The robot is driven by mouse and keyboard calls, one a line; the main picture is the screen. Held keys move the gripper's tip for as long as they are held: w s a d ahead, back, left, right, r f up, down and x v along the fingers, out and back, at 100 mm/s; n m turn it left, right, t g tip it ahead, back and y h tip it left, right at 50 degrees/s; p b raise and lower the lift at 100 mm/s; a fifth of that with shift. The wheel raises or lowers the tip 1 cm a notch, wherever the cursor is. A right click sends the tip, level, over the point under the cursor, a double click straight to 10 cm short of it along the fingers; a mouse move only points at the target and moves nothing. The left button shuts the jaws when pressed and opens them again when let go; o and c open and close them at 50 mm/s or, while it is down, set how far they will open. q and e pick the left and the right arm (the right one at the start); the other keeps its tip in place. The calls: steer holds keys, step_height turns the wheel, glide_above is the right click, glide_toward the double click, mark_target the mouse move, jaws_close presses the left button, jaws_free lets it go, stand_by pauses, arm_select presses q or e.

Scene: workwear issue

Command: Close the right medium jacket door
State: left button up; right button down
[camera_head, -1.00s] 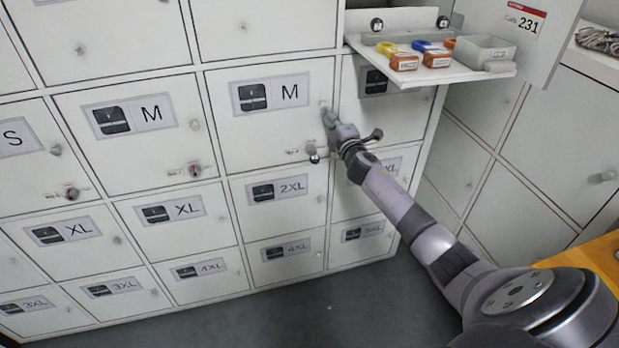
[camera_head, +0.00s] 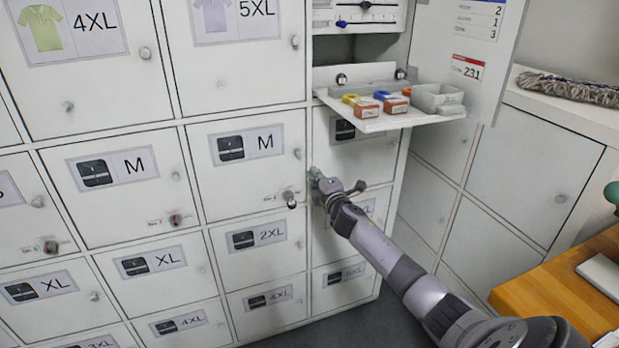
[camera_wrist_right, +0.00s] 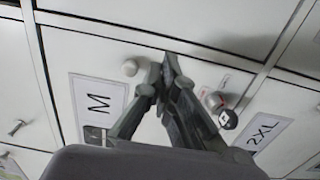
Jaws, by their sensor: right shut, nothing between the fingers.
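The right medium jacket door (camera_head: 245,182), with a dark jacket picture and the letter M, sits flush in the locker front. Its round knob (camera_head: 297,153) is near its upper right edge. A lock with a key (camera_head: 288,197) is at its lower right. My right gripper (camera_head: 316,176) is at the door's right edge, between knob and lock. In the right wrist view the M door (camera_wrist_right: 85,55) fills the middle, and the fingertips are together in front of it. I cannot tell whether they touch it. My left gripper is not in view.
A fold-down shelf (camera_head: 385,124) with small coloured boxes juts out above my right arm. An open panel door (camera_head: 487,60) stands to its right. Another M door (camera_head: 122,200) is to the left. A wooden table (camera_head: 560,295) is at the lower right.

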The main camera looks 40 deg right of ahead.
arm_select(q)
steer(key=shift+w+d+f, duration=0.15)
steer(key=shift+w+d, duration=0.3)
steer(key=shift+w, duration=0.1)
arm_select(e)
steer(key=s+d, duration=0.4)
steer(key=s, duration=0.3)
steer(key=shift+d+f, duration=0.4)
